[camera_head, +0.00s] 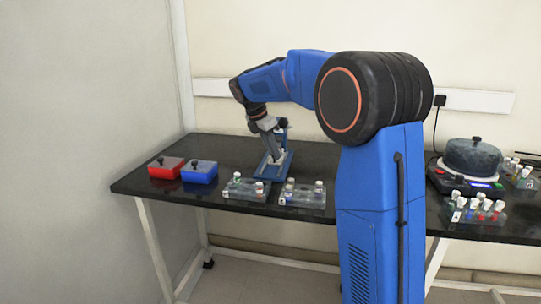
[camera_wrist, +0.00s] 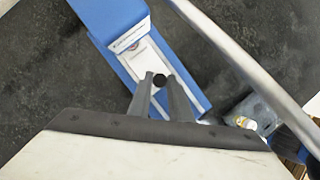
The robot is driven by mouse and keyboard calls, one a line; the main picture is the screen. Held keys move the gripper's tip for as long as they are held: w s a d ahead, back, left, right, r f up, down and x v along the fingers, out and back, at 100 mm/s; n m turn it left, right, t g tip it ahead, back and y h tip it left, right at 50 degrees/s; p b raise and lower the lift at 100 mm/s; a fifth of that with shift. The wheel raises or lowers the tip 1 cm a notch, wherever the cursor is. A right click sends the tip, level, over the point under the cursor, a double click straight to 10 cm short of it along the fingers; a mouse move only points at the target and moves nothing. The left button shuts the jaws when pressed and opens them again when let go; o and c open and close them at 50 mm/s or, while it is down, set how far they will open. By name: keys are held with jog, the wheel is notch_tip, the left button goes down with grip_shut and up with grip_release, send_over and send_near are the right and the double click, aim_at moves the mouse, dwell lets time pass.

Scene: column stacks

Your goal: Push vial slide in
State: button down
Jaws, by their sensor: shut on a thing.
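A blue device (camera_head: 265,170) stands on the black table, left of my column in the head view. In the wrist view its blue body (camera_wrist: 103,18) has a raised block at the upper left and a low channel running down to the right. A pale vial slide (camera_wrist: 144,66) lies in this channel, partly hidden by my fingers. A round black knob (camera_wrist: 159,80) shows between the fingertips. My gripper (camera_wrist: 160,84) is shut on this knob; it also shows over the device in the head view (camera_head: 276,158). How far the slide sits in cannot be told.
A red box (camera_head: 165,172) and a blue box (camera_head: 199,177) stand to the left. Vial racks (camera_head: 246,196) (camera_head: 303,202) stand in front of the device. A round lidded machine (camera_head: 471,160) and more racks stand right. A grey bar (camera_wrist: 235,55) crosses the wrist view.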

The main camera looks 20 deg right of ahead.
jog(key=shift+w+d+r, duration=0.1)
jog(key=shift+w, duration=0.1)
jog(key=c, duration=1.6)
grip_release()
jog(key=shift+c, duration=0.2)
jog(key=v, duration=1.7)
jog(key=shift+s+r, duration=0.1)
